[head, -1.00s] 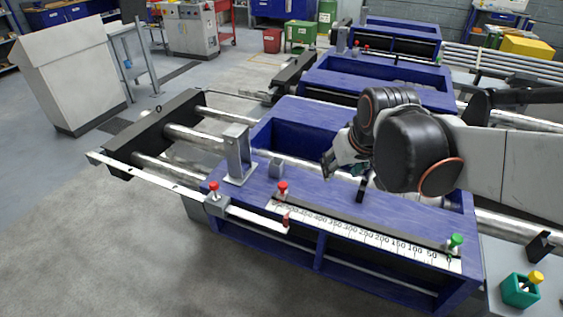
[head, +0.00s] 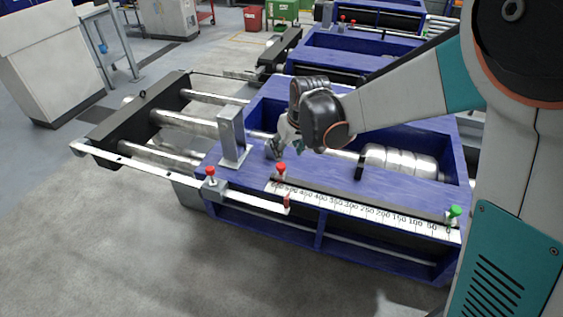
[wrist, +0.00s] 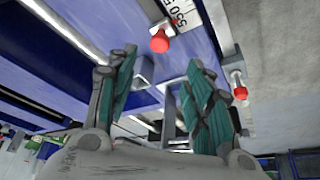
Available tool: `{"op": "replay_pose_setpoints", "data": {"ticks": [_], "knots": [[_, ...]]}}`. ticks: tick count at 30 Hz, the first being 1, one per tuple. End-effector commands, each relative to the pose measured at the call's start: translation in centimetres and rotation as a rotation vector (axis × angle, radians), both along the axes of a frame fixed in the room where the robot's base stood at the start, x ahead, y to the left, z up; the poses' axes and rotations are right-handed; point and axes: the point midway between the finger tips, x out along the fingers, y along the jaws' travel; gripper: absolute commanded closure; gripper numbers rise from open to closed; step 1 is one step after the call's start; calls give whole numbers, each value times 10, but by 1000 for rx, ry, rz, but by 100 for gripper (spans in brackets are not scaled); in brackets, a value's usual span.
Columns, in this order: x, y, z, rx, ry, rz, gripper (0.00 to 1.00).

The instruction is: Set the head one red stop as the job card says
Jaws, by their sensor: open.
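A red knob stop (head: 281,168) stands at the high-number left end of the white scale (head: 380,216) on the nearest blue frame. In the wrist view this knob (wrist: 160,42) is by the 550 mark, ahead of the fingers. A second red knob (head: 210,171) sits on a grey clamp on the white bar; it also shows in the wrist view (wrist: 240,92). A green knob (head: 454,211) stands at the scale's low end. My gripper (wrist: 160,80) is open and empty, above the blue frame just behind the first red knob. No readable job card shows.
A grey upright bracket (head: 231,138) stands left of my gripper. The white bar (head: 140,172) runs along the front left and ends at a red tip (head: 287,201). A shiny roller (head: 400,164) lies in the frame's recess. Similar blue frames stand behind.

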Motion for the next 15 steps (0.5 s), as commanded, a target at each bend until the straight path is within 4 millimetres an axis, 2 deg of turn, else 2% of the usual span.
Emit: {"op": "replay_pose_setpoints", "data": {"ticks": [1, 6, 15], "knots": [[4, 2, -13, 0, 0, 0, 53], [16, 7, -44, 0, 0, 0, 53], [33, 15, -90, 0, 0, -1, 53]]}}
